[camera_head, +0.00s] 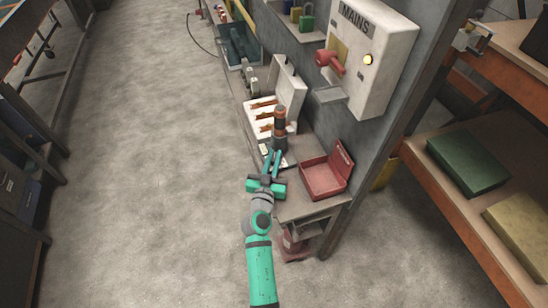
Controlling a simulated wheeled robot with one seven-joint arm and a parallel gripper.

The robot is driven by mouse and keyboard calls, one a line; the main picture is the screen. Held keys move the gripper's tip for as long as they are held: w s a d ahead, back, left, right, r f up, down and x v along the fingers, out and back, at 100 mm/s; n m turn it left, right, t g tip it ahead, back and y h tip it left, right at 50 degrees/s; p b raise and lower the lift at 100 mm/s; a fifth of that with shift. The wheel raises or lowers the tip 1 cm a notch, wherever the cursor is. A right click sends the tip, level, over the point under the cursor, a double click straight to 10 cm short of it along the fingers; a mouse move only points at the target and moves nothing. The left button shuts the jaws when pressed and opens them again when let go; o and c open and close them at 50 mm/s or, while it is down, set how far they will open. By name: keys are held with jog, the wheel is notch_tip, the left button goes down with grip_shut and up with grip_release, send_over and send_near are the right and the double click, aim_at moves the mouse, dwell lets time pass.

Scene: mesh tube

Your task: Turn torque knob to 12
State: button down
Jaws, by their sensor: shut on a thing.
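The torque tool (280,126) stands upright near the front of the narrow bench, with an orange and dark body. Its knob cannot be told apart clearly and no scale numbers are readable. My gripper (273,161) reaches from below, its teal fingers shut on the lower dark part of the torque tool. The exact contact is small and partly hidden by the fingers.
An open red box (322,180) sits right of my gripper. A white case (262,106) with orange-brown items lies behind the tool. The MAINS box (385,62) with a red switch (330,62) is on the wall. Open floor (150,170) lies left.

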jog(key=shift+m+h, duration=0.4)
jog(key=shift+h, duration=0.2)
jog(key=m+g+h, duration=0.1)
jog(key=h, duration=0.1)
jog(key=m+g+h, duration=0.1)
jog(key=m+h, duration=0.1)
jog(key=h, duration=0.1)
jog(key=shift+a+m+g, duration=0.15)
jog(key=shift+m+g, duration=0.15)
jog(key=shift+m+g+h, duration=1.6)
jog(key=shift+g+h, duration=0.1)
jog(key=shift+h, duration=0.2)
jog(key=shift+g, duration=0.3)
jog(key=c, duration=1.8)
grip_release()
jog(key=shift+o, duration=0.2)
